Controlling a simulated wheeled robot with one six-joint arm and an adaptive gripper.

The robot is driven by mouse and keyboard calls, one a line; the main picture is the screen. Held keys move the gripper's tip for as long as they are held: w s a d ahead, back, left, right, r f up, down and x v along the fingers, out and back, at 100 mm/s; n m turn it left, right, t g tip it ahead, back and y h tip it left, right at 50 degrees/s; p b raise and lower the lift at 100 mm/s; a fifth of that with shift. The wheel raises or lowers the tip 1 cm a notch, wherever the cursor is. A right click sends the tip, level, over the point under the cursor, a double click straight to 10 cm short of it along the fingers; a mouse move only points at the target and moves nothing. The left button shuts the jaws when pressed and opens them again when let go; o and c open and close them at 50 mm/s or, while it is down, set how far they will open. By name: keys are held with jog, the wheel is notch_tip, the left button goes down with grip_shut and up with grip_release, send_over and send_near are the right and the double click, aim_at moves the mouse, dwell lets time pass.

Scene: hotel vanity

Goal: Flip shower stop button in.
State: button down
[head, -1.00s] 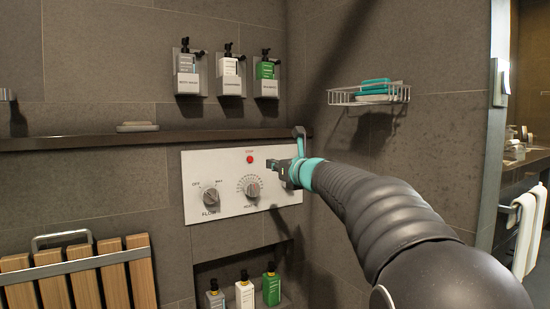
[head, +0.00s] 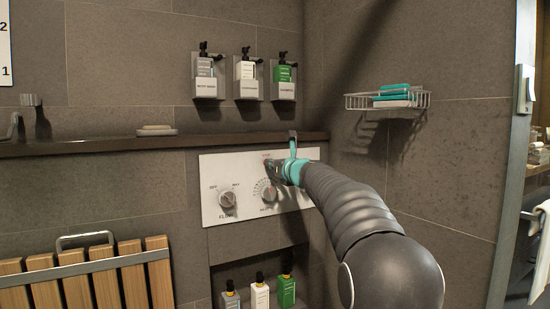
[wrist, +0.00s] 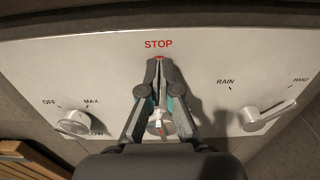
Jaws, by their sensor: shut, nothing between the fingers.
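The white shower control panel (head: 215,180) is on the grey tiled wall. It also fills much of the wrist view (wrist: 60,70). The red stop button (wrist: 159,58) sits under the red STOP label (wrist: 158,43) in the wrist view. My gripper (wrist: 159,64) is shut and empty, with its fingertips at the button and covering most of it. I cannot tell how far in the button is. In the head view my gripper (head: 272,164) is in front of the panel's upper part and hides the button.
A flow knob (head: 227,199) is at the panel's left, with a temperature dial (head: 264,190) right of it. A lever (wrist: 265,116) is at the right in the wrist view. A dark ledge (head: 110,147) runs above the panel, and a wire basket (head: 420,100) hangs right.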

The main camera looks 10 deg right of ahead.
jog(key=shift+w+a+p, duration=0.2)
jog(key=shift+w+p, duration=0.3)
jog(key=shift+w, duration=0.05)
jog(key=shift+r, duration=0.25)
jog(key=shift+w+f, duration=0.1)
jog(key=shift+a, duration=0.1)
jog(key=shift+f, duration=0.15)
jog(key=shift+s+f, duration=0.1)
jog(key=shift+s, duration=0.1)
jog(key=b+v, duration=0.2)
jog(key=v, duration=1.2)
jog(key=shift+d+r+b, duration=0.3)
jog(key=shift+r+b, duration=0.05)
jog(key=shift+r, duration=0.15)
